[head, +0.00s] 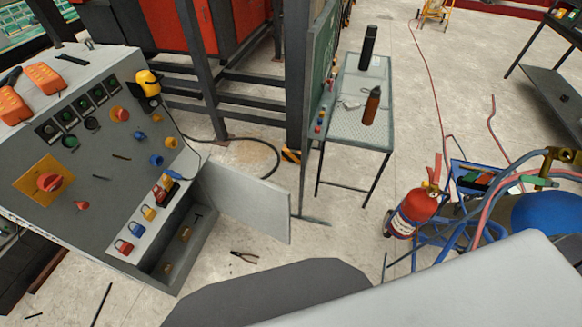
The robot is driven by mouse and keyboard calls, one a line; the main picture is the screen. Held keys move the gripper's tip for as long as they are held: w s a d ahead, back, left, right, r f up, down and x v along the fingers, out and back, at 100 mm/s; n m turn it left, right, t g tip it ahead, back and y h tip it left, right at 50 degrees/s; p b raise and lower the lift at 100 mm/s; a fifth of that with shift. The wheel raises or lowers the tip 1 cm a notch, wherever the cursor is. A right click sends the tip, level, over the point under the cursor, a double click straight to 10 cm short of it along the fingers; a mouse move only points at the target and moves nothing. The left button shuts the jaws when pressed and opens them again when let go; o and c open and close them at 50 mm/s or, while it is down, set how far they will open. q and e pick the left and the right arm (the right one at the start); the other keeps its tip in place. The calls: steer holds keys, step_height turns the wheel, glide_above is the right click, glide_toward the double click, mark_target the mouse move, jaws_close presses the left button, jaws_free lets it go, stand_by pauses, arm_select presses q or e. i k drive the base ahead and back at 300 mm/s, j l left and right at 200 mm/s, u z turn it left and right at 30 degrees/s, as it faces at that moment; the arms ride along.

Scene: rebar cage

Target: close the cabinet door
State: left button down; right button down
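The cabinet (85,175) is a grey control box at the left with a sloped panel of knobs, buttons and a yellow plate with a red switch. Its door (243,205) is a plain light grey panel that stands open, swung out to the right from the cabinet's far right side. The open compartment (192,238) shows below the sloped panel, with small tan items inside. Neither of my grippers is in view.
Several coloured padlocks (149,213) sit along the panel's lower edge. Pliers (244,257) lie on the floor near the door. A metal table (352,113) with bottles stands behind. A red extinguisher (413,208) and a blue cart are at the right.

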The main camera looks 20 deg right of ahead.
mark_target(260, 205)
steer(key=i+z, duration=0.45)
steer(key=i, duration=0.5)
